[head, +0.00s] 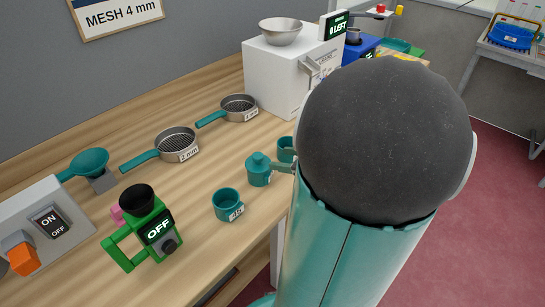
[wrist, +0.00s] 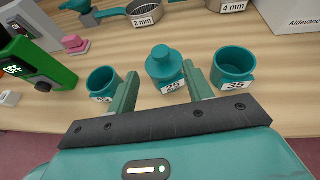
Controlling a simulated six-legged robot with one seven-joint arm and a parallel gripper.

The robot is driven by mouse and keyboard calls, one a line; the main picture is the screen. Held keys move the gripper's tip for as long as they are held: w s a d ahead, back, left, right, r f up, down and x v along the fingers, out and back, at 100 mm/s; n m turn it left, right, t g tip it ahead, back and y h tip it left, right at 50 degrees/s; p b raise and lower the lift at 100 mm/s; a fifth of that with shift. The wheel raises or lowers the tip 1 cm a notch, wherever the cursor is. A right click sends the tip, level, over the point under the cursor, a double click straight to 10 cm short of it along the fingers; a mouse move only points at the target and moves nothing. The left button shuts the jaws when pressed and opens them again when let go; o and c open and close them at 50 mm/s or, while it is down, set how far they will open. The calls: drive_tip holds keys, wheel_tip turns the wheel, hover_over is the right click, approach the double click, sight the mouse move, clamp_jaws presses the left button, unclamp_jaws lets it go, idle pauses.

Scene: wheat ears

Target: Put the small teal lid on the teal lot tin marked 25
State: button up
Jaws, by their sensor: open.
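The small teal lid (wrist: 161,54), with a round knob on top, sits level on the teal lot tin marked 25 (wrist: 155,78). The lid (head: 258,159) and the tin (head: 258,176) also show in the head view, upright on the bench. My gripper (wrist: 161,74) is open, with one finger on each side of this tin and the lid free above the fingers. In the head view my arm hides most of the gripper; only a bit of a finger shows beside the tin.
An open teal tin (wrist: 103,82) stands to the left, its number hard to read. Another open tin marked 35 (wrist: 234,66) stands close on the right. A green device reading OFF (head: 150,233), two sieves (head: 177,143) and a white machine (head: 283,75) stand on the wooden bench.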

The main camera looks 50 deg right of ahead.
drive_tip(key=w+a+r+n+g+y, duration=0.2)
drive_tip(key=a+n+g+y, duration=0.35)
drive_tip(key=a+n, duration=1.1)
drive_tip(key=s+a+r+n+g+h, duration=0.1)
drive_tip(key=a+r+n+h, duration=0.1)
drive_tip(key=a+n, duration=0.4)
drive_tip(key=s+a+r+n+g+h, duration=0.1)
drive_tip(key=a+n+h, duration=0.4)
drive_tip(key=n, duration=0.6)
wheel_tip(320, 180, up, 3)
drive_tip(key=shift+s+a+f+n, duration=0.15)
drive_tip(key=shift+s+a+n, duration=0.25)
drive_tip(key=shift+s, duration=0.3)
drive_tip(key=shift+h, duration=0.25)
